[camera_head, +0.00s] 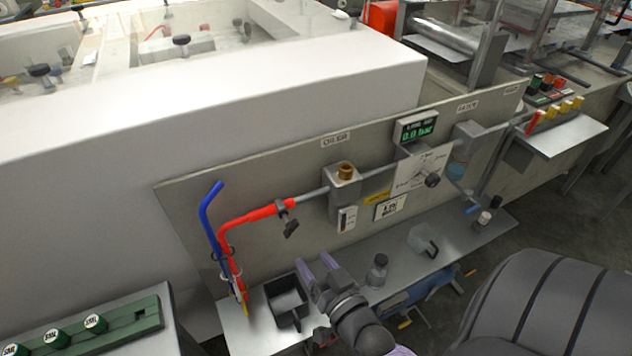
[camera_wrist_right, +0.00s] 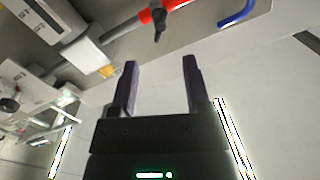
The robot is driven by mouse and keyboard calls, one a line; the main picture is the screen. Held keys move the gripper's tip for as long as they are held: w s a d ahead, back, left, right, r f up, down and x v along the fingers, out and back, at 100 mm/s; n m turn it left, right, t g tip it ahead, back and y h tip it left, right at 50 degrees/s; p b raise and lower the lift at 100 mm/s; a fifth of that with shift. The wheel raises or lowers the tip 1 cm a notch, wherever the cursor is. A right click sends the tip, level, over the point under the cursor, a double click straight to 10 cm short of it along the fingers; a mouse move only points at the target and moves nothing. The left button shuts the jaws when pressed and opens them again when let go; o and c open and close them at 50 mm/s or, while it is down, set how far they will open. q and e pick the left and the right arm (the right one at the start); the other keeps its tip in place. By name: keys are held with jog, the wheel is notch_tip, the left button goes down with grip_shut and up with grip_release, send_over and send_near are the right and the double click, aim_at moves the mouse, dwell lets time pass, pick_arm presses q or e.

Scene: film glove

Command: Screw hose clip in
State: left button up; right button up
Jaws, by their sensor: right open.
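The hose clip (camera_head: 290,220) with a dark thumb screw sits around the right end of the red hose (camera_head: 248,216), where the hose meets a grey pipe (camera_head: 312,194). The clip's dark screw hangs downward and also shows in the right wrist view (camera_wrist_right: 159,27), beyond the fingertips. My right gripper (camera_head: 316,265) is open and empty, below and slightly right of the clip, apart from it. Its two purple fingers also show in the wrist view (camera_wrist_right: 160,64). My left gripper is not in view.
A black open box (camera_head: 287,303) stands on the metal shelf just left of my right gripper. A blue hose (camera_head: 207,214) hangs left of the red one. A dark-capped bottle (camera_head: 377,270) and a clear container (camera_head: 423,241) stand to the right. The panel (camera_head: 190,205) stands behind.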

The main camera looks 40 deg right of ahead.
aim_at(292, 230)
jog(key=w+n+b, duration=0.1)
jog(key=w+b, duration=0.1)
jog(key=w, duration=0.1)
jog(key=w+d+n+b, duration=0.1)
jog(key=w+b, duration=0.1)
jog(key=b, duration=0.1)
jog(key=w+n+b, duration=0.2)
jog(key=w+b, duration=0.1)
jog(key=shift+w+d+f, duration=0.2)
jog(key=shift+w, duration=0.7)
jog(key=shift+r, duration=0.1)
